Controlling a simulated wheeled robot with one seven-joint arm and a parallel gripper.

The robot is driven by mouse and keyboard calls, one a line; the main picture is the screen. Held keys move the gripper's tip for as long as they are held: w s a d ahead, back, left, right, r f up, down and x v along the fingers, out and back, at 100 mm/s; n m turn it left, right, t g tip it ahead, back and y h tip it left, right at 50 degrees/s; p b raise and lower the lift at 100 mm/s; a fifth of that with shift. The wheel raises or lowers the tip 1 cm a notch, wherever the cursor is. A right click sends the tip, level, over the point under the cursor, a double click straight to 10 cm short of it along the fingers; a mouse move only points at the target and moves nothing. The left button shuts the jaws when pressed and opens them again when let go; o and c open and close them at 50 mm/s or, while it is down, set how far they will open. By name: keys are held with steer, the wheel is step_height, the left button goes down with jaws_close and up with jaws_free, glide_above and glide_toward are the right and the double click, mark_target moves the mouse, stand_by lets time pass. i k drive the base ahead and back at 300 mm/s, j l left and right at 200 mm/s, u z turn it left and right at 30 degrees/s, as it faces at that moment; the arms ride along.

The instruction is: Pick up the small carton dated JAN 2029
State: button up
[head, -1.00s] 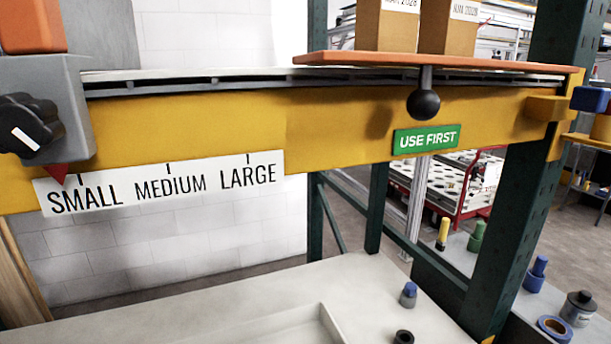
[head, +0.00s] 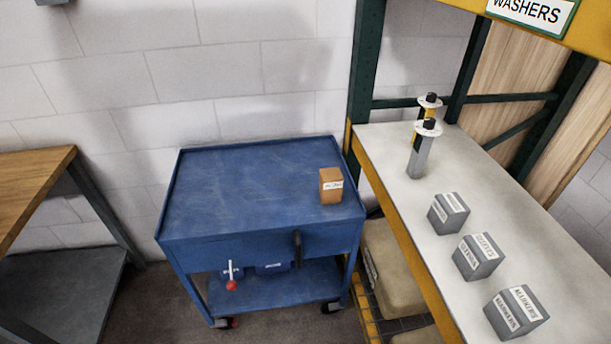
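A small brown carton (head: 330,190) stands upright near the right edge of the blue cart's top. It has a white label on its front, too small to read, so I cannot tell its date. The blue cart (head: 235,190) stands against the white block wall, with a black handle and a red-knobbed lever on its front. My gripper is not in view.
A workbench (head: 380,165) at the right holds several grey labelled boxes (head: 478,256) and two grey fixtures with black tops (head: 424,150). A wooden table (head: 35,195) stands at the left. Bare floor lies between table and cart.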

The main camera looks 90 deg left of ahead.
mark_target(331, 179)
steer(key=u, duration=2.05)
steer(key=i+l+u, duration=0.1)
steer(key=i+u, duration=0.2)
steer(key=i, duration=0.15)
steer(key=i+l+u, duration=0.3)
steer(key=i, duration=0.15)
steer(key=i+j, duration=0.05)
steer(key=j, duration=0.05)
